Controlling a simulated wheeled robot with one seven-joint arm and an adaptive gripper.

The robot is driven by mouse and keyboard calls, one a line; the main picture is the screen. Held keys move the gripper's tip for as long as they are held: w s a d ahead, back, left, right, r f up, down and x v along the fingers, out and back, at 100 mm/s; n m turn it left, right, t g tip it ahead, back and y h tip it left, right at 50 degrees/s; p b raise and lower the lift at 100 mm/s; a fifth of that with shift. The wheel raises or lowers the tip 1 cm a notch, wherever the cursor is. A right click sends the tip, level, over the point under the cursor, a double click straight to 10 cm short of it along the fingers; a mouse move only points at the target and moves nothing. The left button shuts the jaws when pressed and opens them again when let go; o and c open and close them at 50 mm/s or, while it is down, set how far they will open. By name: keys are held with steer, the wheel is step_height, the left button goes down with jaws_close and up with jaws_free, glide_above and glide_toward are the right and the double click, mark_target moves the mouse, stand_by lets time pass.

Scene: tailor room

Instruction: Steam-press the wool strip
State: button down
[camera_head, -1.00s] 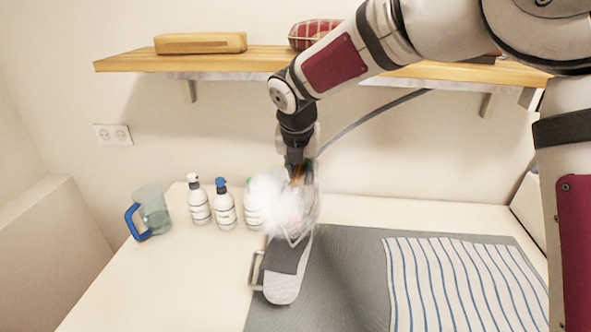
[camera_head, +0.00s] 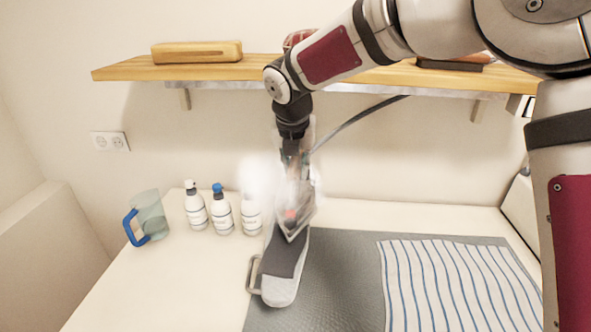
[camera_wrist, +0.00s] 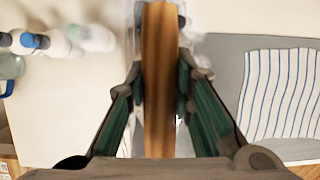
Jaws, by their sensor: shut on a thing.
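My gripper (camera_head: 293,160) is shut on the wooden handle (camera_wrist: 160,80) of a steam iron; the handle stands between both fingers in the wrist view. The iron (camera_head: 293,205) looks clear and pale, with a small red spot near its front, and its tip points toward the camera. It is over the far part of the dark grey wool strip (camera_head: 285,256), covering that end. I cannot tell if its sole touches the strip. The strip lies along a narrow light grey pressing board (camera_head: 281,290) with a metal loop at its left side. White steam (camera_head: 260,182) hangs left of the iron.
Several white bottles (camera_head: 222,212) stand close left of the iron, with a clear blue-handled jug (camera_head: 150,216) beyond. A striped cloth (camera_head: 455,285) lies on the grey mat (camera_head: 340,270) at right. A wooden shelf (camera_head: 215,66) overhangs. A hose (camera_head: 360,120) runs up from the iron.

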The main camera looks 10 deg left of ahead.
steer(key=shift+w+a+r+p, duration=0.1)
steer(key=shift+r+p, duration=0.4)
steer(key=shift+r, duration=1.65)
